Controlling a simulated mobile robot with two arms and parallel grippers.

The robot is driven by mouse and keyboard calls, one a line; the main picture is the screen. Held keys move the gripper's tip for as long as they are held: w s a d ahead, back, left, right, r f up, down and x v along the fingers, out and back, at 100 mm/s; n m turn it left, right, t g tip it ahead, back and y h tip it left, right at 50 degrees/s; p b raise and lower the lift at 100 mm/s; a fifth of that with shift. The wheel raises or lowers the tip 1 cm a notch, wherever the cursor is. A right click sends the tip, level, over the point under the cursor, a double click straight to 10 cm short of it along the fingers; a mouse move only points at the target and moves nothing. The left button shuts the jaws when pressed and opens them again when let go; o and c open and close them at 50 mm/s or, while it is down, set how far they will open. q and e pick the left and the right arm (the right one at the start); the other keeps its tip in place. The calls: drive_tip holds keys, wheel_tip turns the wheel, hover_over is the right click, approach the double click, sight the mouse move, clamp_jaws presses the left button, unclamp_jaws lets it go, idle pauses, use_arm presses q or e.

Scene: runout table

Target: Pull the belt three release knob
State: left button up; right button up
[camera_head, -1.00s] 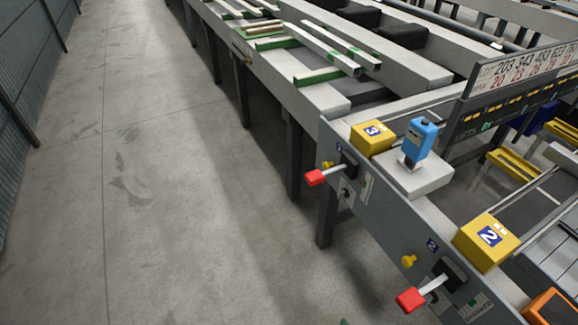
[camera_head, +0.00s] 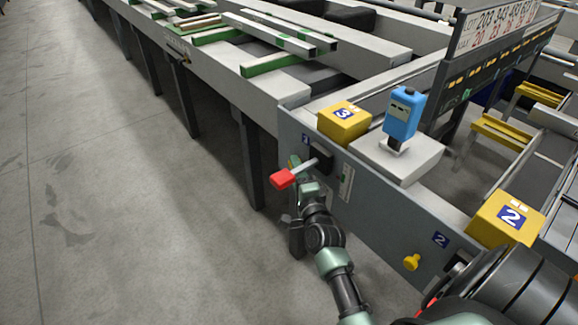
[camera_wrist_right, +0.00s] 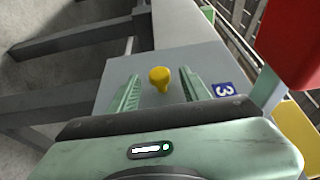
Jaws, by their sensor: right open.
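The belt three release knob (camera_wrist_right: 160,80) is a small yellow knob on the grey side panel, beside the blue "3" label (camera_wrist_right: 222,89). In the right wrist view it stands between the two green fingers of my right gripper (camera_wrist_right: 159,73), which are open with a gap on both sides. My left gripper is not in view.
The red-ended lever (camera_head: 283,178) is very close to my right gripper; its red end also looms in the wrist view (camera_wrist_right: 305,40). A second yellow knob (camera_head: 411,262) sits by the "2" label. Yellow boxes and a blue device (camera_head: 404,113) stand on top. Floor at left is clear.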

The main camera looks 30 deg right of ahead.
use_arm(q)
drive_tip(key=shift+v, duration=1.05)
use_arm(e)
drive_tip(key=shift+x, duration=1.65)
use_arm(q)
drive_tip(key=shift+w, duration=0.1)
use_arm(e)
clamp_jaws()
drive_tip(key=shift+f, duration=0.1)
